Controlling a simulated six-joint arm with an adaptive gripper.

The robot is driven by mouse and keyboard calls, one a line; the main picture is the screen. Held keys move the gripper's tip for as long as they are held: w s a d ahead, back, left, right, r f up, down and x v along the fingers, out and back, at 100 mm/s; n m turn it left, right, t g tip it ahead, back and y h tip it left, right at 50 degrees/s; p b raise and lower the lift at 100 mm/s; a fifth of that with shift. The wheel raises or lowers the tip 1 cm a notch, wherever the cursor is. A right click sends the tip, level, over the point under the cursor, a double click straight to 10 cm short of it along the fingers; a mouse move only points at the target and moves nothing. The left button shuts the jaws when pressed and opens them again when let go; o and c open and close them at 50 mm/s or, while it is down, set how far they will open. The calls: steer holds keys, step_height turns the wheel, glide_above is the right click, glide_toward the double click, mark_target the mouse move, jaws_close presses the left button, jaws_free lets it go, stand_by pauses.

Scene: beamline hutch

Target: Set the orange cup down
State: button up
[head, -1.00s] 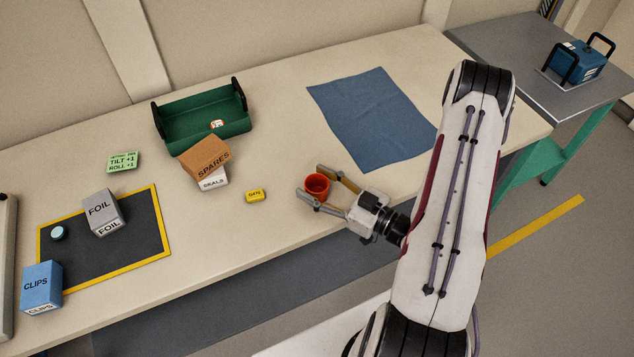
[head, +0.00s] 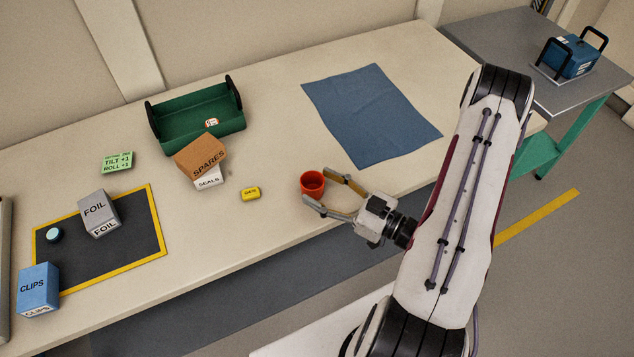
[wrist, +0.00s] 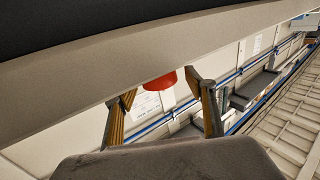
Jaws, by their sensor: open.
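A blue cloth (head: 372,113) lies right of centre. A yellow block (head: 250,194), a SPARES box (head: 201,155) on a SEALS box (head: 209,179), and a green tray (head: 188,134) stand left. A FOIL box (head: 98,210) sits on the yellow-edged dark mat (head: 140,240), with a CLIPS box (head: 38,285) nearby.

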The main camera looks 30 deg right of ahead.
mark_target(319, 191)
steer(key=shift+s+d+f, duration=0.15)
steer(key=shift+s+d, duration=0.05)
steer(key=shift+s, duration=0.35)
steer(key=shift+s+d+f, duration=0.1)
steer(key=shift+s+d, duration=0.05)
steer(key=shift+s, duration=0.4)
steer(key=shift+v, duration=1.2)
steer(key=shift+o, duration=0.6)
steer(key=shift+a, duration=0.1)
